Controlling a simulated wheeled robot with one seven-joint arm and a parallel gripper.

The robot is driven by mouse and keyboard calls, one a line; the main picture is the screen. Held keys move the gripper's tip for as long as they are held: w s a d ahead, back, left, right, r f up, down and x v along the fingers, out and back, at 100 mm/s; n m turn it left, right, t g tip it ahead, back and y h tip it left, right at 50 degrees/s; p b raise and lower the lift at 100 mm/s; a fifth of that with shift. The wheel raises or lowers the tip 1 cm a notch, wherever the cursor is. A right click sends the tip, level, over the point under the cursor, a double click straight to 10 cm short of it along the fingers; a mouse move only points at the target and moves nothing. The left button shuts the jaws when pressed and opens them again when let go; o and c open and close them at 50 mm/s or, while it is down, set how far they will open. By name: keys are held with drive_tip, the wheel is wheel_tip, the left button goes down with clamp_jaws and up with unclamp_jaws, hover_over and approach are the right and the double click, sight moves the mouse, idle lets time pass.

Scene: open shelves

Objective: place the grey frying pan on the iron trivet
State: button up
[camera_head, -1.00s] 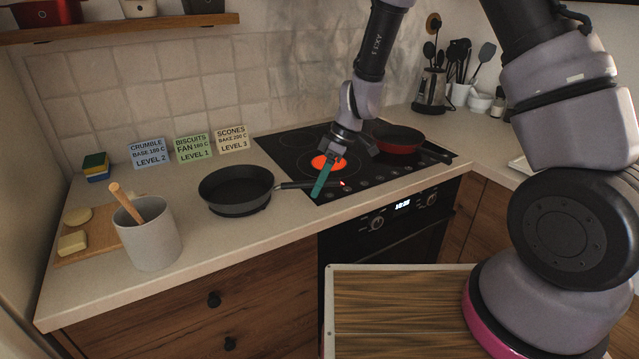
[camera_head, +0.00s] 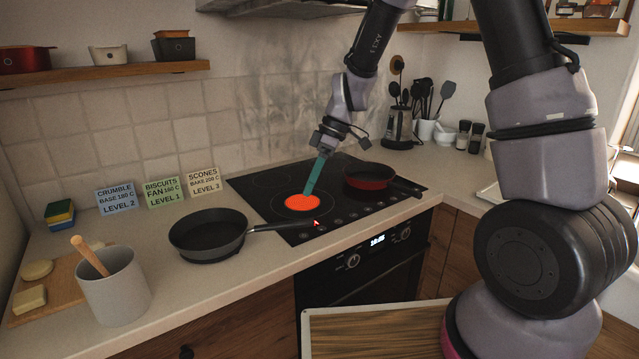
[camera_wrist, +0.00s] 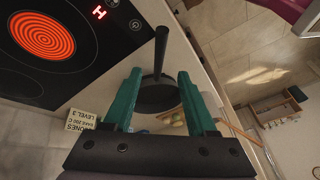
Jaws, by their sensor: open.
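The grey frying pan (camera_head: 205,228) sits on the counter left of the hob, its handle (camera_head: 280,227) pointing right over the hob's front left corner. It also shows in the wrist view (camera_wrist: 157,97), beyond and between my fingers. I cannot make out the iron trivet separately; any part under the pan is hidden or too dark to tell. My gripper (camera_head: 314,176) has teal fingers pointing down over the hob, by the glowing zone.
A glowing orange cooking zone (camera_head: 302,202) is on the black hob (camera_head: 265,190). A red pan (camera_head: 369,177) stands at the hob's right. A grey crock (camera_head: 114,288), a wooden board (camera_head: 62,283) and several recipe cards (camera_head: 163,193) are on the counter's left.

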drive_tip(key=s+d+r+m+t, duration=0.2)
drive_tip(key=d+r+m, duration=0.25)
drive_tip(key=r, duration=0.35)
drive_tip(key=s+d+r+m+t, duration=0.2)
drive_tip(key=d+r+m, duration=0.2)
drive_tip(key=d+r, duration=0.25)
drive_tip(key=s+d+r+m+t+h, duration=0.2)
drive_tip(key=s+d+r+m+t, duration=0.2)
drive_tip(key=s+d+r+m, duration=0.5)
drive_tip(key=s+d+m, duration=0.1)
drive_tip(key=s+m, duration=0.2)
drive_tip(key=shift+d+r+t+h, duration=0.15)
drive_tip(key=shift+d+t+h, duration=0.1)
drive_tip(key=shift+t+h, duration=0.15)
